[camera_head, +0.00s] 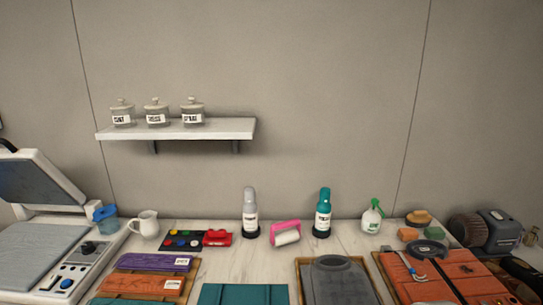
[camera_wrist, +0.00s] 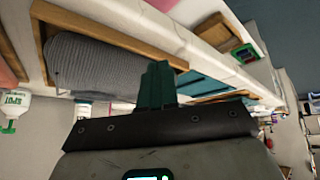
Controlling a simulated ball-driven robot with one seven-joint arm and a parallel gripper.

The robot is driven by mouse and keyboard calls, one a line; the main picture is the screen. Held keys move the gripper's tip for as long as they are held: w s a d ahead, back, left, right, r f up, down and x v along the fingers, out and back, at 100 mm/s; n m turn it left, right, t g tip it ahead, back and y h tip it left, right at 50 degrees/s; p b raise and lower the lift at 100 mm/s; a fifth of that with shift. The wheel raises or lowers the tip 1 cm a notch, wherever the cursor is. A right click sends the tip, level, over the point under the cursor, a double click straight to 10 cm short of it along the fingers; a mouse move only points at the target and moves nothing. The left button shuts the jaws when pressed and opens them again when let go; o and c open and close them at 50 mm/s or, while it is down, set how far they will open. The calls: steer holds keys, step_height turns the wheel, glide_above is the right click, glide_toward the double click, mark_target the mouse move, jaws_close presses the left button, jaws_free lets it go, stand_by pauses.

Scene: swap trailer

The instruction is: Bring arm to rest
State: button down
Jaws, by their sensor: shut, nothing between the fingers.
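My gripper (camera_wrist: 157,85) shows in the wrist view, with its dark green fingers together and nothing between them. It is in the air in front of the counter (camera_wrist: 190,40), apart from the things on it. The wrist view is tilted, with the counter running across its upper part. A wooden-framed tray (camera_wrist: 105,25) with a grey ribbed pad (camera_wrist: 95,62) lies beyond the fingers. My arm and gripper do not show in the head view.
In the head view the counter (camera_head: 350,238) carries a press (camera_head: 45,225), a white jug (camera_head: 145,225), two bottles (camera_head: 250,212) (camera_head: 323,212), a spray bottle (camera_head: 372,217) and several boards. A shelf (camera_head: 180,130) with three jars hangs on the wall. Space above the counter is clear.

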steer(key=s+d+f+m+g+h, duration=0.1)
steer(key=s+d+f+m, duration=0.1)
steer(key=s, duration=0.9)
steer(key=s+d+f+m+g+h, duration=0.1)
steer(key=s+d+f+m+h, duration=0.1)
steer(key=s, duration=0.8)
steer(key=s+d+f+m+g+h, duration=0.1)
steer(key=s+d+f+m, duration=0.3)
steer(key=s, duration=0.7)
steer(key=shift+s+f+m+g+h, duration=0.35)
steer(key=shift+f+m+g, duration=0.25)
steer(key=shift+m, duration=0.6)
